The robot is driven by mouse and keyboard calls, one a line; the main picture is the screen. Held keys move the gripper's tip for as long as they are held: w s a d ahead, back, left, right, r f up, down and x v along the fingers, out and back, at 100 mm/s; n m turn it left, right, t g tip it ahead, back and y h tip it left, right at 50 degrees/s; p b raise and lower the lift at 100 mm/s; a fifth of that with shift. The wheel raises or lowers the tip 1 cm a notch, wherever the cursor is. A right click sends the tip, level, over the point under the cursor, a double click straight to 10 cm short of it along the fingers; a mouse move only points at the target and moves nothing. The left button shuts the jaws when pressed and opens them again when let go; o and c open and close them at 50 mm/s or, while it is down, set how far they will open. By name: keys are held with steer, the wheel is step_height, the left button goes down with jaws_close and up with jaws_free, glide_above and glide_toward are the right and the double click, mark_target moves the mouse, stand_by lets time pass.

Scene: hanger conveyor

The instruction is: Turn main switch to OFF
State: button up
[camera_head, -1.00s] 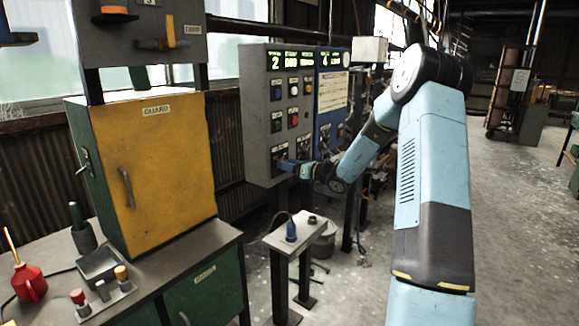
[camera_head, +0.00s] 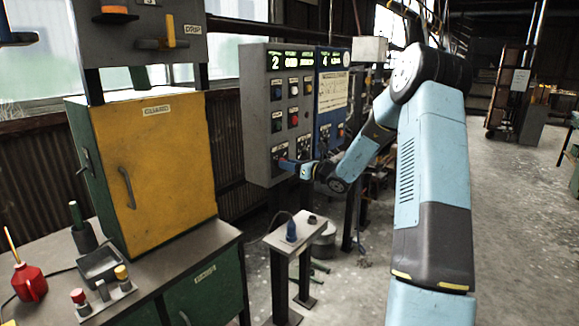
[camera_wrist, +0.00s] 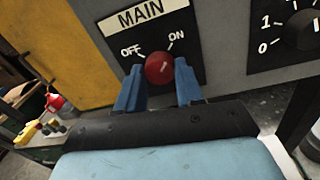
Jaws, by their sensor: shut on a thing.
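The main switch is a red round knob (camera_wrist: 160,69) on a black plate under a MAIN label (camera_wrist: 146,14) in the wrist view. OFF is marked at its upper left and ON at its upper right. My gripper (camera_wrist: 160,90) has its two blue fingers on either side of the knob, shut on it. The white mark on the knob is small, so I cannot tell its exact pointing. In the head view my gripper (camera_head: 292,165) is at the lower part of the grey control panel (camera_head: 257,110), and the knob is mostly hidden there.
A second black knob (camera_wrist: 303,29) with 0 and 1 marks is to the right of MAIN. A yellow guard cabinet (camera_head: 166,185) stands left of the panel. A small stand (camera_head: 285,240) is below my gripper. The floor to the right is open.

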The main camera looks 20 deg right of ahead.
steer(key=shift+s+a+f+n+h, duration=0.1)
steer(key=shift+n+h, duration=0.1)
steer(key=shift+n, duration=3.95)
steer(key=shift+s+a+f+n+h, duration=0.1)
steer(key=shift+n+h, duration=0.1)
steer(key=shift+n, duration=3.95)
steer(key=o, duration=1)
steer(key=shift+r, duration=0.1)
steer(key=shift+o, duration=0.2)
steer(key=v, duration=1.3)
steer(key=shift+s+d, duration=0.25)
steer(key=shift+s, duration=0.05)
